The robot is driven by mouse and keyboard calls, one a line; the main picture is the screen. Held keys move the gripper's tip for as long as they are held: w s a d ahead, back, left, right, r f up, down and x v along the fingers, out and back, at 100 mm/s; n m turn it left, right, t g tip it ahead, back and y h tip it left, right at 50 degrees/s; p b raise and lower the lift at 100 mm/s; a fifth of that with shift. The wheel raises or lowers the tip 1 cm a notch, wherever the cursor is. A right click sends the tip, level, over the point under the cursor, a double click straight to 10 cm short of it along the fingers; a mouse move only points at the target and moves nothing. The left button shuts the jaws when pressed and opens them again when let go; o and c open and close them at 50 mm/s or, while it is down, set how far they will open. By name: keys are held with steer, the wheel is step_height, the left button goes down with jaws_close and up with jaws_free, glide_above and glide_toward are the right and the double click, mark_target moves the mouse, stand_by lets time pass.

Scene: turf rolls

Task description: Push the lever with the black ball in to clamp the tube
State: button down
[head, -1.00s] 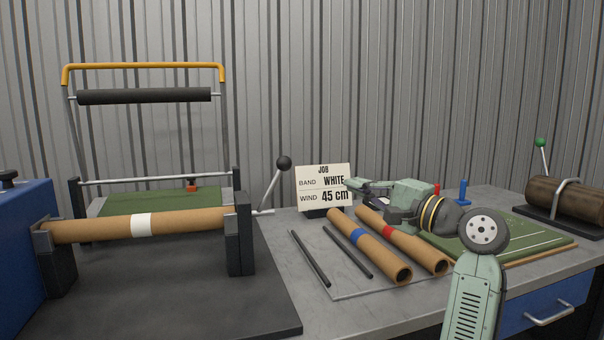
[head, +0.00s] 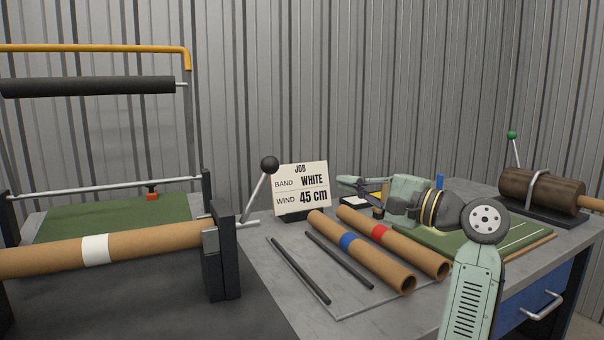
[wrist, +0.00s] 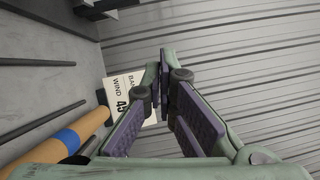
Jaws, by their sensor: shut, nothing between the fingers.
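The lever with the black ball (head: 270,164) stands tilted up and to the right at the right end of the winding frame. The tube with the white band (head: 96,249) lies across that frame, its right end at the dark end bracket (head: 220,252). The lever is not visible in the wrist view.
The job card (head: 301,189) reads WHITE, 45 cm. Tubes with a blue band (head: 349,242) and a red band (head: 380,232) lie below my arm with two dark rods. A green-ball lever (head: 512,136) and brown roll stand at the far right.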

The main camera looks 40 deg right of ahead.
steer(key=w+a+r+p, duration=0.1)
steer(key=w+a+p, duration=0.1)
steer(key=w+a, duration=0.4)
steer(key=shift+d+p+x, duration=0.3)
steer(key=shift+d+x, duration=0.1)
steer(key=shift+x, duration=1.6)
steer(key=shift+w+r, duration=0.1)
steer(key=shift+r, duration=0.1)
